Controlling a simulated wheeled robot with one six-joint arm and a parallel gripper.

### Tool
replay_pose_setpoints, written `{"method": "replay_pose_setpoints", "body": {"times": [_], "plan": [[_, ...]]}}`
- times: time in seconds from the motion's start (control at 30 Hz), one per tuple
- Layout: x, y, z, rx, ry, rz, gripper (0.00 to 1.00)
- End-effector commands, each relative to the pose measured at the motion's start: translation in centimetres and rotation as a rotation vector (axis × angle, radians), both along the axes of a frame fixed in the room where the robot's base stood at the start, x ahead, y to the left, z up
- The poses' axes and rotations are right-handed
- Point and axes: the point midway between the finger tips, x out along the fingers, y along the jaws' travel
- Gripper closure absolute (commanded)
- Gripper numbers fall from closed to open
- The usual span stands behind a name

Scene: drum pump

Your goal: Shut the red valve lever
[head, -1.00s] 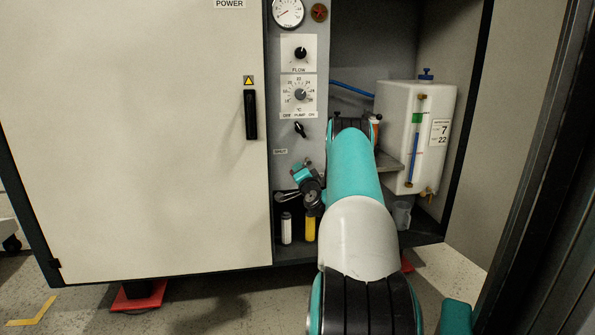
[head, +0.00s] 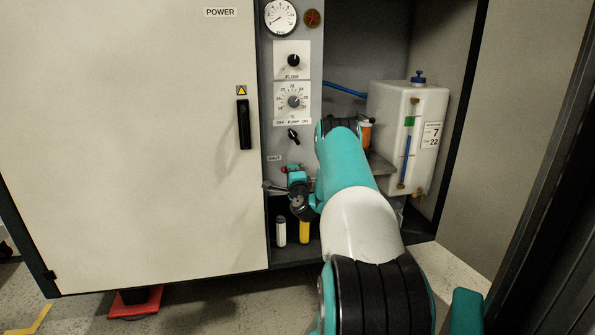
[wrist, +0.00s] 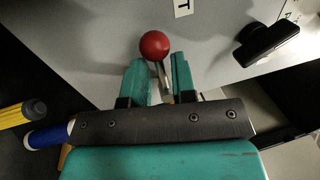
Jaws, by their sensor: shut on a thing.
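The red valve lever shows in the wrist view as a red ball knob (wrist: 154,44) on a thin metal stem, in front of a grey panel. My gripper (wrist: 160,70) has its two teal fingers closed around the stem, just below the ball. In the head view my gripper (head: 296,178) is at the lower part of the control panel, just below a small SHUT label (head: 274,158). A small red spot of the knob (head: 284,170) shows beside it. The valve body and the lever's base are hidden by my gripper.
A white bottle (head: 281,231) and a yellow bottle (head: 304,232) stand below my gripper.

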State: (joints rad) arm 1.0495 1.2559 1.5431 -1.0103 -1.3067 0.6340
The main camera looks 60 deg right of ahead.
Motion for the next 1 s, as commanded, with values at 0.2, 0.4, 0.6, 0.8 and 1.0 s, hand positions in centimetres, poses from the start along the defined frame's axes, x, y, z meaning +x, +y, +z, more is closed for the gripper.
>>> {"method": "replay_pose_setpoints", "body": {"times": [0.2,0.4,0.6,0.8,1.0], "plan": [[0.39,0.26,0.19,0.001,-0.006,0.009,1.0],[0.41,0.26,0.24,0.0,-0.006,0.009,0.69],[0.26,0.17,0.17,0.0,-0.005,0.006,0.51],[0.05,0.09,0.01,0.001,-0.003,0.003,0.51],[-0.49,0.99,-0.64,0.004,-0.002,0.006,0.51]]}}
